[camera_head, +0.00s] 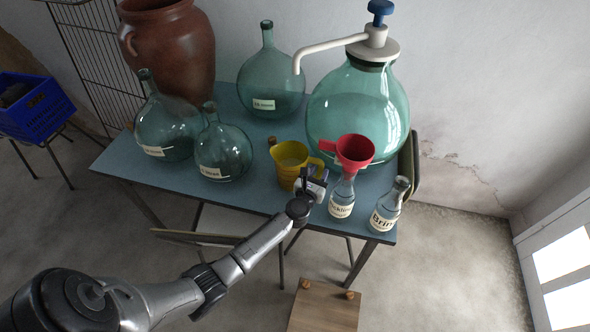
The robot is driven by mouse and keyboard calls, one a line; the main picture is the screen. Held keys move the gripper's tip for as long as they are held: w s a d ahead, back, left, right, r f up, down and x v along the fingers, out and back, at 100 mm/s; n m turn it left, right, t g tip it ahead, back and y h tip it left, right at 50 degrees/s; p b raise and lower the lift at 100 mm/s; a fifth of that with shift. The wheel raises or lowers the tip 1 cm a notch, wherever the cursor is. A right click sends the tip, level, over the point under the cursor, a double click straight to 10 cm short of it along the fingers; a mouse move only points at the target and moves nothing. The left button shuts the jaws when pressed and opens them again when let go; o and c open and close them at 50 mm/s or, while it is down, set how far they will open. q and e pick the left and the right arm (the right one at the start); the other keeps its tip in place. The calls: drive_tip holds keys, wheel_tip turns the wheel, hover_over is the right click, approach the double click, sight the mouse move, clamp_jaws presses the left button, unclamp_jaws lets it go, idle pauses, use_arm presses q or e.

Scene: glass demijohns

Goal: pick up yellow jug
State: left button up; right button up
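The yellow jug (289,168) is at the front middle of the blue table (240,195), and looks upright. Its handle side faces right. My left gripper (308,174) is at the jug's right front side, close to the handle. The gripper's body hides part of the jug's lower right. Its fingertips are too small and covered to tell whether they are apart or shut on the handle. My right gripper is not in view.
A red funnel (355,149) sits in a small labelled bottle (342,197) just right of my gripper. Another bottle (389,206) stands at the right corner. A large pump demijohn (345,100) stands behind. Green demijohns (222,152) (270,82) (165,128) stand left and behind.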

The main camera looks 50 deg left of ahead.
use_arm(q)
drive_tip(key=shift+c, duration=0.4)
clamp_jaws()
drive_tip(key=shift+r, duration=0.3)
